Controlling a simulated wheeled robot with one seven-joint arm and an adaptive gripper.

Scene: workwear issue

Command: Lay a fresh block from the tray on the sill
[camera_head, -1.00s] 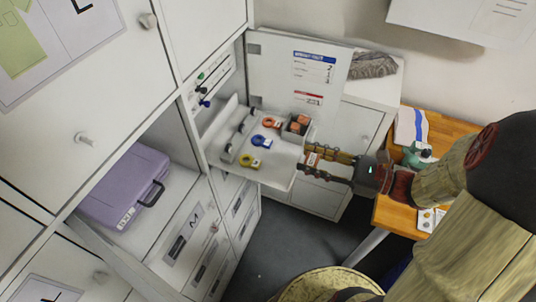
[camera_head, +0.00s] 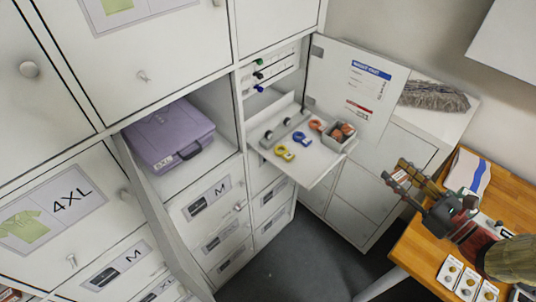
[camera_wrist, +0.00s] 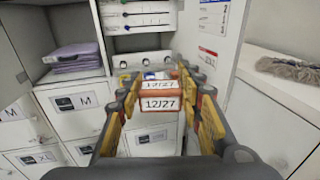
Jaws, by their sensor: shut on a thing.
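My gripper (camera_head: 396,172) is shut on a small orange-red block (camera_wrist: 160,108) with a white "12/27" label. In the wrist view the block sits between the two fingertips, its label towards the camera. In the head view the gripper and block are off the fold-down shelf (camera_head: 318,170), to its right, near the left edge of the wooden table. I cannot tell which surface is the sill.
The open cabinet door (camera_head: 360,95) stands behind. A purple case (camera_head: 168,135) sits in a cubby.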

